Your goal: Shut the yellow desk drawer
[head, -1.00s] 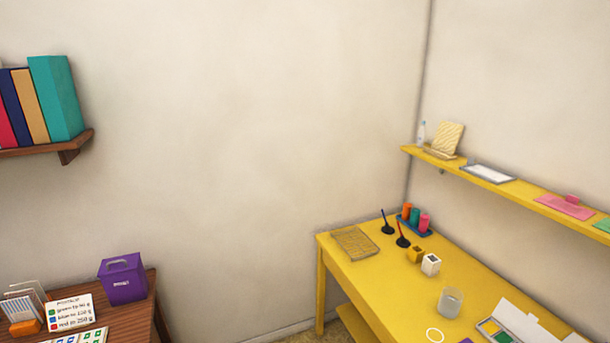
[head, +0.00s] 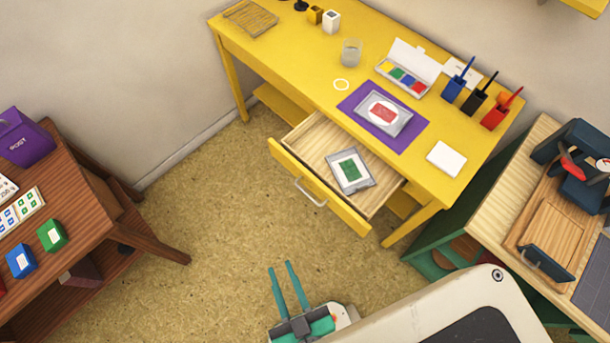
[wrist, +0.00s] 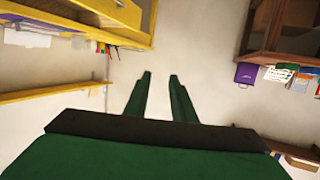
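The yellow desk (head: 285,62) stands against the wall in the head view. Its yellow drawer (head: 318,190) is pulled well out toward the open floor, with a silver handle (head: 310,193) on its front. A grey inkpad with a green pad (head: 350,171) lies inside the drawer on the bare wood bottom. My gripper (head: 282,276) is over the floor in front of the drawer, apart from it, with its two green fingers pointing up in the picture. The fingers are spread with a gap between them, and in the wrist view the gripper (wrist: 158,75) is empty.
A purple mat (head: 414,134) with a red inkpad, a white block (head: 446,158), a paint box and pen holders are on the desktop. A brown table (head: 88,205) stands left, a wooden-topped green cabinet (head: 510,190) right. The cork floor (head: 210,220) between is clear.

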